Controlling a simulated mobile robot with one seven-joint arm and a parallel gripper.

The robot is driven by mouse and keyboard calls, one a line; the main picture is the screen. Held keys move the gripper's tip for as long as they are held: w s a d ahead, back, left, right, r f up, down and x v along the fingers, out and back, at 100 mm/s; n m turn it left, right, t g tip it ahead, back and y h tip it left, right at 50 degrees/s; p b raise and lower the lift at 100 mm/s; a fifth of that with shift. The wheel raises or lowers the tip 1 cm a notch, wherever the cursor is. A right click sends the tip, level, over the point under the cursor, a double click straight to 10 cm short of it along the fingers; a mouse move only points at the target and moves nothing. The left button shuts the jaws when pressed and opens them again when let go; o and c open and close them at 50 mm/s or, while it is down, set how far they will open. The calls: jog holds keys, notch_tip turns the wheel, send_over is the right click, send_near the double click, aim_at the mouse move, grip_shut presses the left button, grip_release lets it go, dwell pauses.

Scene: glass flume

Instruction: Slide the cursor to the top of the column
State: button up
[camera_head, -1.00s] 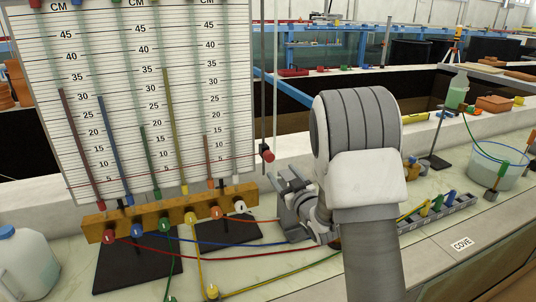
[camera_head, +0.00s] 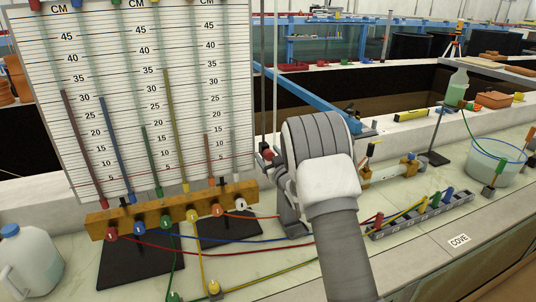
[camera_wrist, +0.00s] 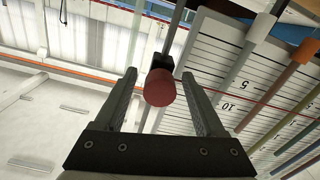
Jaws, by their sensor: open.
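The cursor's red knob (camera_head: 267,153) is on a thin vertical rod at the right edge of the white graduated board (camera_head: 150,75). It is low on the board, near the 5 mark, with a thin reddish line running across the board at about its height. In the wrist view the round red knob (camera_wrist: 159,90) and its dark block (camera_wrist: 161,63) appear between my two fingers. My gripper (camera_wrist: 159,76) is open, with a gap on both sides of the knob. In the head view my own arm hides most of the gripper, just right of the knob.
Coloured tubes lead to a wooden manifold (camera_head: 180,209) below the board, with hoses trailing over the bench. A white jug (camera_head: 28,262) stands at left. A grey rack with coloured fittings (camera_head: 422,215) and a clear bucket (camera_head: 495,165) are at right. Above the knob, the rod looks free.

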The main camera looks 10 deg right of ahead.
jog(key=shift+c, duration=0.2)
grip_shut()
dwell(1.2)
